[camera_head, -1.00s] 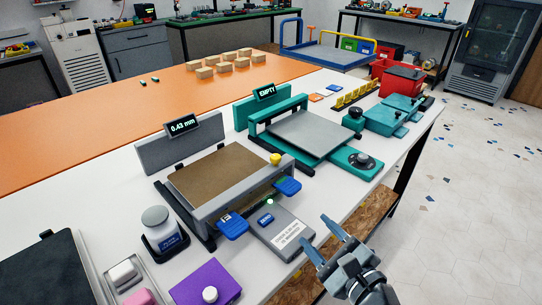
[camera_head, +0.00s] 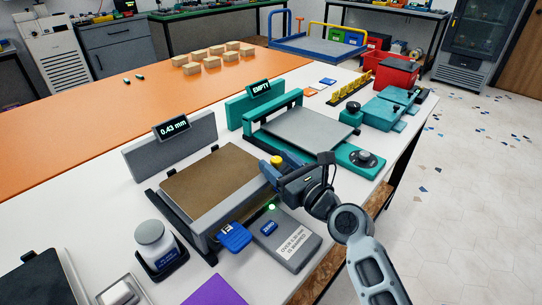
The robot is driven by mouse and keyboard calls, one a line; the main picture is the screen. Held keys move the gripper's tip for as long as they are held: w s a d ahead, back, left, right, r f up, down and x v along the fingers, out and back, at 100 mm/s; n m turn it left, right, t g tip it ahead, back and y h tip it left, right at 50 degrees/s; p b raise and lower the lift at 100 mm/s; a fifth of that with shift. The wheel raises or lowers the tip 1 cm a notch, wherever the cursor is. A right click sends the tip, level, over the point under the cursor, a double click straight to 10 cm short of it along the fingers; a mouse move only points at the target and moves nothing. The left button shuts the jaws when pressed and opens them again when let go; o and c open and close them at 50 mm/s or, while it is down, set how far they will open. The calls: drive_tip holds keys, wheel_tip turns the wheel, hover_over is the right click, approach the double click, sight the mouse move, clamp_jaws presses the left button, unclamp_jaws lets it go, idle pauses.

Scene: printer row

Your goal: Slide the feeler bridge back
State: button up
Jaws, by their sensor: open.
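The grey feeler bridge (camera_head: 229,205) spans the front edge of the brown bed (camera_head: 209,178) of the left printer. A yellow knob (camera_head: 277,159) shows near the bridge's right end. A blue tab (camera_head: 233,238) sits at its front left; the right-hand blue tab is hidden behind my gripper. My gripper (camera_head: 278,173) is open at the bridge's right end, close beside the yellow knob. I cannot tell whether the fingers touch the bridge. The display (camera_head: 172,127) behind the bed reads 0.43 mm.
A grey box (camera_head: 288,240) with a green light and a label stands just in front of the bridge. A teal printer (camera_head: 300,135) marked EMPTY stands to the right.

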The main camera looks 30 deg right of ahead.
drive_tip(key=shift+w+a, duration=0.2)
drive_tip(key=shift+w, duration=1.2)
drive_tip(key=shift+c, duration=0.3)
clamp_jaws()
